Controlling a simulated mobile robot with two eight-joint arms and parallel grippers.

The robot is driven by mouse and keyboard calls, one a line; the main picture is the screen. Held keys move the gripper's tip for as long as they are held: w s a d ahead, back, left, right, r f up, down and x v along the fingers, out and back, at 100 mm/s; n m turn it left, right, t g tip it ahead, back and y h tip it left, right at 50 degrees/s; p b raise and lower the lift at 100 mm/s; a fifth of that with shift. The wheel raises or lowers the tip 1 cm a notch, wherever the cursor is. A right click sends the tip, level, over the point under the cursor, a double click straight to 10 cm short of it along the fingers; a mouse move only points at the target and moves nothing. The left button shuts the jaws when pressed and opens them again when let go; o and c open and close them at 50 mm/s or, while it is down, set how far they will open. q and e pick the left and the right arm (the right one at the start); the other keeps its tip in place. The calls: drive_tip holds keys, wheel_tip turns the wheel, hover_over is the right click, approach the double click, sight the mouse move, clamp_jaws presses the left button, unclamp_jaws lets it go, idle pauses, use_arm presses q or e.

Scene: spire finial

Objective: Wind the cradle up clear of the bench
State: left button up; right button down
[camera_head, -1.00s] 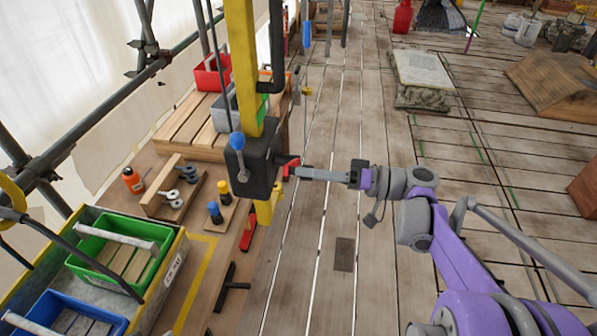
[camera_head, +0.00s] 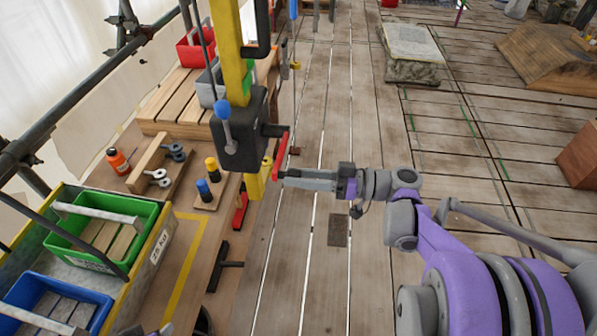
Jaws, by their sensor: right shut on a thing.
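A black winch box (camera_head: 243,132) is fixed on a yellow post (camera_head: 233,50). Its red crank arm (camera_head: 281,156) points down and slightly toward me. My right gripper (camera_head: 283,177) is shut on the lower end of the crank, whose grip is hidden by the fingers. The cradle (camera_head: 152,253), a grey box with yellow edges and a weight label, is at the lower left. It holds a green bin (camera_head: 143,222) and a blue bin (camera_head: 97,309). I cannot tell whether its underside touches the wooden bench (camera_head: 213,262). My left gripper is out of view.
An orange bottle (camera_head: 118,161), a wooden block with grey fittings (camera_head: 148,160) and small blue and yellow-capped items stand on the bench. Red (camera_head: 194,48) and grey bins sit on slatted wood behind. Scaffold tubes run along the left. The plank floor (camera_head: 380,270) right of the bench is mostly clear.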

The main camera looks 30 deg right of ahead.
drive_tip(key=shift+f, duration=0.15)
drive_tip(key=shift+c, duration=2.3)
unclamp_jaws()
drive_tip(key=b+v, duration=0.1)
drive_tip(key=v, duration=1)
drive_tip(key=shift+b, duration=0.3)
drive_tip(key=shift+a, duration=0.1)
